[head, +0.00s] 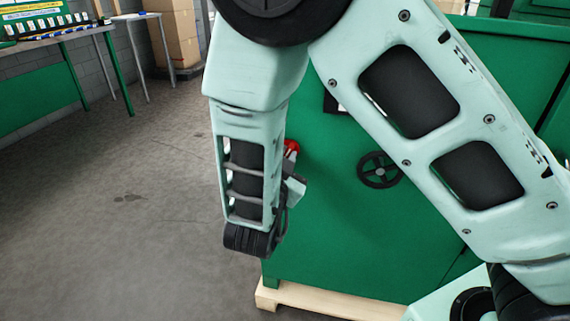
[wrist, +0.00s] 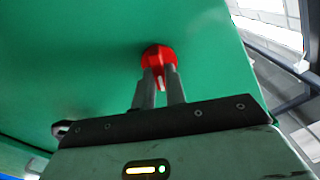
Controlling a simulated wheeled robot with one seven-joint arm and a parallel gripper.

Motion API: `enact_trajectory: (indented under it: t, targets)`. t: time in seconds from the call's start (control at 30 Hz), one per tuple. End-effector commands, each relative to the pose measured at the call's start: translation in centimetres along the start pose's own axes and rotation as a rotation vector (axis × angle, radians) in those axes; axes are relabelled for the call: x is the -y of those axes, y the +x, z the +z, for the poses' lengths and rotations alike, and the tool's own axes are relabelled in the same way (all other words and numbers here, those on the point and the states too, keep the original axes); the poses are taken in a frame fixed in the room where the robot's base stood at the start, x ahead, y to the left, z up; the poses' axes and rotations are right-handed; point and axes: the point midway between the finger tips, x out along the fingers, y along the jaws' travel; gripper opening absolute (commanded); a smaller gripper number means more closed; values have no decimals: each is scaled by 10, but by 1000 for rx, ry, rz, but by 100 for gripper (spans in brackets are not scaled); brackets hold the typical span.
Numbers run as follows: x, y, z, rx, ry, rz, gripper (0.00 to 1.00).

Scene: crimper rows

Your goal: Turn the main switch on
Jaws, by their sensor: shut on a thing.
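The main switch is a red round knob (wrist: 157,58) on the green cabinet face, near the top middle of the wrist view. My gripper (wrist: 160,84) reaches up to it, and its two fingers are shut on the knob's grip. A pale mark shows between the fingers. In the head view only a bit of the red knob (head: 291,148) shows beside my arm, which hides the rest of it and most of my gripper. The knob's exact angle is hard to tell.
The green cabinet (head: 330,240) stands on a wooden pallet (head: 330,308). A black handwheel (head: 380,170) sits on its front, right of the switch. A table (head: 60,38) stands at the far left, with cardboard boxes (head: 174,35) behind. The floor on the left is clear.

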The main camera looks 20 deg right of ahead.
Motion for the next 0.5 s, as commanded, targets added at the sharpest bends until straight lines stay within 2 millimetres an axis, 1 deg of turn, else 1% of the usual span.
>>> enact_trajectory:
  t: [0.03,0.5]
  targets:
    - [-2,0,4,0,46,0,0]
    - [-5,-1,6,1,493,0,0]
